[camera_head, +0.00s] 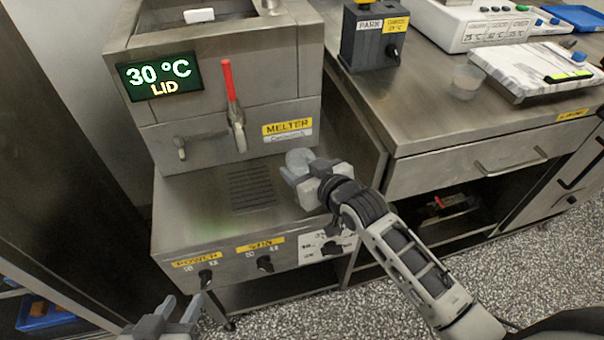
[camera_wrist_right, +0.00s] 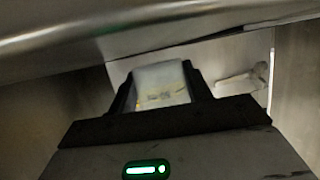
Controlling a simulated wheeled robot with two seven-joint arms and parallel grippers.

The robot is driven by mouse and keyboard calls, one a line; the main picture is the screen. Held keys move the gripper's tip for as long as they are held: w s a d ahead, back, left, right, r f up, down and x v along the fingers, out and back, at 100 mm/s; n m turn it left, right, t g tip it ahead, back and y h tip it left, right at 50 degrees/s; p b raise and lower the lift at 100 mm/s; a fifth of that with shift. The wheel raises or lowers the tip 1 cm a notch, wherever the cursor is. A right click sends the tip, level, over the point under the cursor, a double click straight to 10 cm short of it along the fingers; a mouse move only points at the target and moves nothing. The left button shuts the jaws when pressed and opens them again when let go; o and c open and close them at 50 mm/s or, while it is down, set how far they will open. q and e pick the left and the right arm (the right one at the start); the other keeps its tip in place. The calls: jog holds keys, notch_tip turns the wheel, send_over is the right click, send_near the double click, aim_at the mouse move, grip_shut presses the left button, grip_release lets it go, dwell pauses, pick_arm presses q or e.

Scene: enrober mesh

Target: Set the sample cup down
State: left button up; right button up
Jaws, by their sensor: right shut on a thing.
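The sample cup (camera_head: 299,158), small and translucent, is between the fingers of my right gripper (camera_head: 293,173) at the right side of the melter's front shelf (camera_head: 205,205). My right gripper is shut on it. In the right wrist view the cup (camera_wrist_right: 160,80) shows pale and whitish between the dark fingers. I cannot tell whether its base touches the shelf. My left gripper (camera_head: 181,308) is at the bottom left, in front of the melter, open and empty.
The melter's tap with a red handle (camera_head: 230,82) stands behind a drain grate (camera_head: 250,188). On the right bench are another translucent cup (camera_head: 467,80), a PARK switch box (camera_head: 372,38) and a marbled slab (camera_head: 530,68). Knobs line the shelf's front.

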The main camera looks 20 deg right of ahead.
jog(key=shift+f, duration=0.6)
jog(key=shift+f, duration=0.25)
jog(key=o, duration=1)
jog(key=shift+r, duration=0.1)
